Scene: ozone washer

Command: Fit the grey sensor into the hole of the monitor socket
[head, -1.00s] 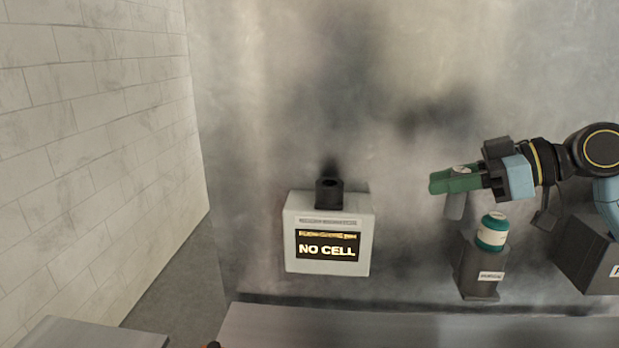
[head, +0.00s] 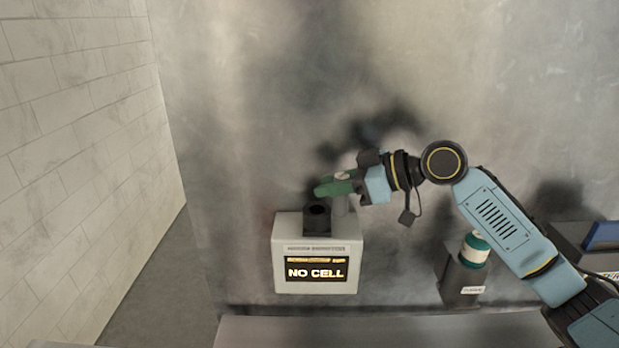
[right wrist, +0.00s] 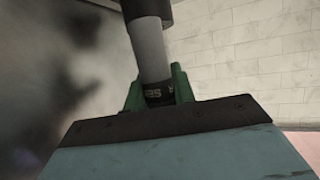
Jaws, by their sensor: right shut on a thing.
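The monitor socket (head: 322,222) is a dark block with a round hole on top of a pale monitor box (head: 318,272) reading "NO CELL". My right gripper (head: 330,188) has green fingers and is shut on the grey sensor (head: 342,206). The sensor hangs down from the fingers, just right of the socket in the head view. The right wrist view shows its grey body (right wrist: 152,50) and a dark, lettered section between the fingers. I cannot tell whether it touches the socket. My left gripper is not in view.
A green-and-white canister (head: 474,249) stands in a dark holder (head: 462,281) to the right. A dark box with a blue item (head: 603,236) is at the far right. A metal wall stands behind, and a pale brick wall (head: 70,150) is at the left.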

